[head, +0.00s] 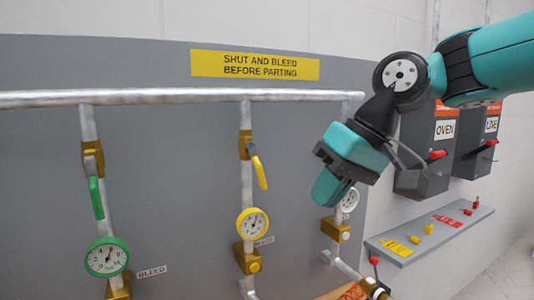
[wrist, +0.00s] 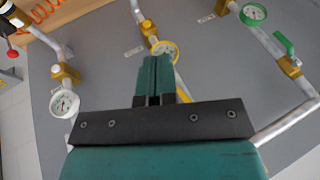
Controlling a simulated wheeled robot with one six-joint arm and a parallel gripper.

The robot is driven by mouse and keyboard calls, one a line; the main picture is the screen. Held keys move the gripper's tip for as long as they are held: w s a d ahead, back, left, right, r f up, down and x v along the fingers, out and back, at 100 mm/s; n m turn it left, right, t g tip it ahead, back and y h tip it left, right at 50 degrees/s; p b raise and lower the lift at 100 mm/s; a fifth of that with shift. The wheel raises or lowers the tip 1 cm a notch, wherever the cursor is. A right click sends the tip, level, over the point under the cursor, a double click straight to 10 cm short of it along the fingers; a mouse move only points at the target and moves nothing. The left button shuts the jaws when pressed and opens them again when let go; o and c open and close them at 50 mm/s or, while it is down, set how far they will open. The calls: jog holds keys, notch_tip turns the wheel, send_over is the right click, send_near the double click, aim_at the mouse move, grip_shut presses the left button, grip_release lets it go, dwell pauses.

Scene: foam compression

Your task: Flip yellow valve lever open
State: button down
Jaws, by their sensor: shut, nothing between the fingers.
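The yellow valve lever (head: 260,173) hangs down and slants a little to the right from its brass valve (head: 244,145) on the middle vertical pipe in the head view. Below it is the yellow-rimmed gauge (head: 252,223). My gripper (head: 326,192) is to the right of the lever, apart from it in the picture, pointing down and left with its teal fingers shut and empty. In the wrist view the shut fingers (wrist: 155,62) overlap the yellow gauge (wrist: 168,46). A yellow strip, probably the lever, shows just right of the fingers; the rest is hidden.
A green lever (head: 96,197) and green gauge (head: 107,257) are on the left pipe. A white gauge (head: 349,200) is partly behind my gripper. A horizontal pipe (head: 180,96) runs above. A grey shelf (head: 430,230) and switch boxes (head: 430,150) are at the right.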

aim_at(261, 176)
jog(key=w+d+r+m+t+p, duration=0.1)
jog(key=w+d+r+p, duration=0.1)
jog(key=w+r, duration=0.75)
jog(key=a+r+x, duration=0.1)
jog(key=a+x, duration=0.1)
jog(key=x, duration=1)
jog(key=shift+s+a+p, duration=0.2)
jog(key=shift+s+p, duration=0.05)
jog(key=shift+p, duration=0.1)
jog(key=shift+s+a+f, duration=0.25)
jog(key=shift+a+f, duration=0.25)
jog(key=shift+a, duration=0.1)
